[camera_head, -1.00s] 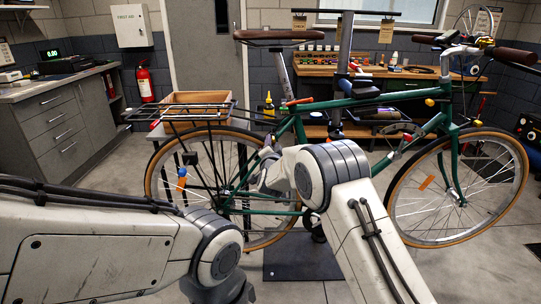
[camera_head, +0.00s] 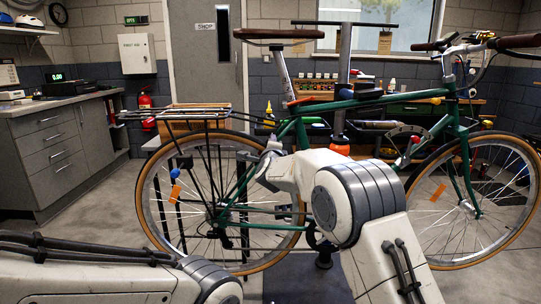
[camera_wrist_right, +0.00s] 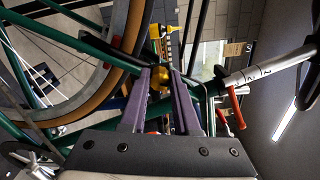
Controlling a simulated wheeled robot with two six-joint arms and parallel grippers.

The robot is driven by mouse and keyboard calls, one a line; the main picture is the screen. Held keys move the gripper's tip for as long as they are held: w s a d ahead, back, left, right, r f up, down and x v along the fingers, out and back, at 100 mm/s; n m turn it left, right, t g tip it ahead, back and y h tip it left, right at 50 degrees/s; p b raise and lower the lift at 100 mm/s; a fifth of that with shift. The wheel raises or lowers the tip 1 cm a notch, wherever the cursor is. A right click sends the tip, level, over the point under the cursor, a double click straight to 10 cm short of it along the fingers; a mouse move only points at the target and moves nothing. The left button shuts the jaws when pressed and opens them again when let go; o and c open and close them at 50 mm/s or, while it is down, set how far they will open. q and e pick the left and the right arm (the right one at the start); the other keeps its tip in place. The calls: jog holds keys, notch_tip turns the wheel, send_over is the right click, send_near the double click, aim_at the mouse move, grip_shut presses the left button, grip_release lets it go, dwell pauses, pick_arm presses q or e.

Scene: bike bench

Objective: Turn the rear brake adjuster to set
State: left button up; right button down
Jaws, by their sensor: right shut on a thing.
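In the right wrist view a small gold-yellow knob (camera_wrist_right: 160,78), seemingly the rear brake adjuster, sits between the tips of my right gripper (camera_wrist_right: 160,74). The two purple-grey fingers are shut on it. It lies close to the green frame tubes and the rear tyre (camera_wrist_right: 105,92). In the head view the green bicycle (camera_head: 357,102) stands upright. My right wrist and forearm reach in front of its rear half and hide the right fingers and the knob. My left arm shows at the lower left, with its gripper outside the picture.
The silver seat post (camera_wrist_right: 265,68) and a red lever (camera_wrist_right: 236,108) are close to the right of my gripper. A rear rack (camera_head: 185,112) overhangs the rear wheel. A workbench (camera_head: 480,106) stands behind the bicycle. A grey cabinet (camera_head: 60,140) stands at the left.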

jog(key=shift+f+m+b, duration=0.1)
jog(key=shift+m+b, duration=0.65)
jog(key=shift+m, duration=0.15)
jog(key=c, duration=0.6)
grip_release()
jog(key=shift+d, duration=0.1)
jog(key=shift+c, duration=0.2)
jog(key=shift+s, duration=0.1)
jog(key=s+b, duration=0.1)
jog(key=s, duration=0.9)
jog(key=shift+s, duration=0.15)
